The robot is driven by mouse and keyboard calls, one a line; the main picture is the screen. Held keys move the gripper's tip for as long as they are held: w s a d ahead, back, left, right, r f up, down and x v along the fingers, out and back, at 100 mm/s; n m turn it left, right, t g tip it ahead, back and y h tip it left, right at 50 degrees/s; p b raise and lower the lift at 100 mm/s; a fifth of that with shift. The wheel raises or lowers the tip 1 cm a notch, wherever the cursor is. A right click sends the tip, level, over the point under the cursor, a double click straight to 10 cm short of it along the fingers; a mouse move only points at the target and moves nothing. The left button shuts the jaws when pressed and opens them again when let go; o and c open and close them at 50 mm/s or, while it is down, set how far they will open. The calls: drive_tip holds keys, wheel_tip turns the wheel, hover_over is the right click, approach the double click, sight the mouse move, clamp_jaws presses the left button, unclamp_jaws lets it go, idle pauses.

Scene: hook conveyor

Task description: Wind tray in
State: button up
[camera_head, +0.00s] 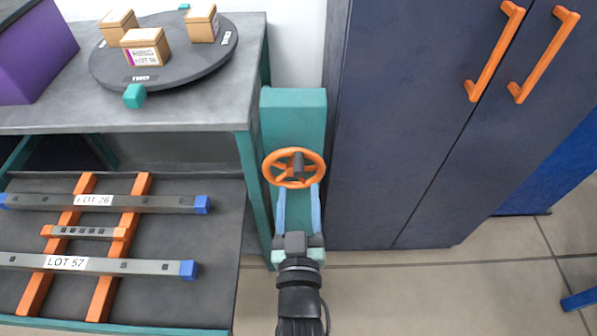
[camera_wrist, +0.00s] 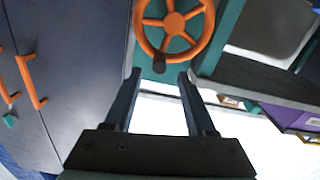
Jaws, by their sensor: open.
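An orange spoked handwheel (camera_head: 272,156) is mounted on a teal housing (camera_head: 292,105) between the bench and the cabinet. It carries a dark knob (camera_head: 298,164), which also shows on the wheel's rim in the wrist view (camera_wrist: 159,67). My gripper (camera_head: 298,190) is open and empty, its fingers pointing at the wheel. In the wrist view the knob appears between and just beyond the fingertips (camera_wrist: 159,76); I cannot tell the exact gap.
A grey bench (camera_head: 225,95) holds a dark turntable (camera_head: 185,75) with three small boxes, and a purple box (camera_head: 35,50). A dark blue cabinet (camera_head: 400,130) with orange handles stands close on the right. Open floor (camera_head: 430,295) lies in front of the cabinet.

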sight(299, 175)
drive_tip(key=w, duration=0.5)
drive_tip(key=shift+w, duration=0.4)
clamp_jaws()
idle(1.1)
